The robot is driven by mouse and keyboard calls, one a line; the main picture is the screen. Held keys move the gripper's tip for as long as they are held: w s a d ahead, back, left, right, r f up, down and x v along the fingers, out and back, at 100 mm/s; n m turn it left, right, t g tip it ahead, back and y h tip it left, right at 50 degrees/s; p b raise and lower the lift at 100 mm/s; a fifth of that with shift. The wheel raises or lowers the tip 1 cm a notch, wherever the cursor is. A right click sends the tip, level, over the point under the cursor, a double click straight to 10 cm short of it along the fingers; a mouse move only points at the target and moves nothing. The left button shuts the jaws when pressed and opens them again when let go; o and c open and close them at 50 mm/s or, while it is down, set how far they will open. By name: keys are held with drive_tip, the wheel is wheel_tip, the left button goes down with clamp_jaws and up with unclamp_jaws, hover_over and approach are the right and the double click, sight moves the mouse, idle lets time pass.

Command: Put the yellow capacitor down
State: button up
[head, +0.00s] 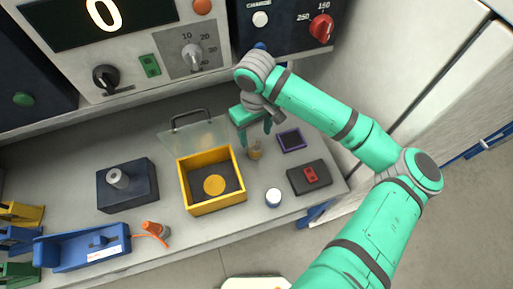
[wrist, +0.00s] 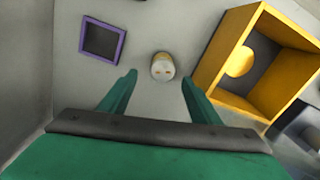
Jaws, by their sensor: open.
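The yellow capacitor (head: 255,151) stands on the grey bench, right of the yellow box, in the head view. In the wrist view its pale round top with two small terminals (wrist: 163,67) faces the camera. My gripper (head: 256,135) is open above it. In the wrist view the two fingers (wrist: 158,80) are spread, with the capacitor just beyond their tips and a gap on each side. Nothing is held. The capacitor's side is mostly hidden in the wrist view.
The yellow box (head: 216,207) has its clear lid open and a yellow disc inside. A purple-framed square (head: 291,140), a dark block with a red switch (head: 309,178) and a white-topped cylinder (head: 273,198) are nearby. A charging panel (head: 290,25) rises behind.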

sight(255, 144)
drive_tip(key=shift+s+a+f, duration=0.1)
drive_tip(key=shift+s+f, duration=0.05)
drive_tip(key=shift+f, duration=1.75)
drive_tip(key=shift+s+f, duration=0.1)
drive_tip(key=shift+f, duration=1.75)
drive_tip(key=c, duration=1.3)
drive_tip(key=shift+r, duration=0.15)
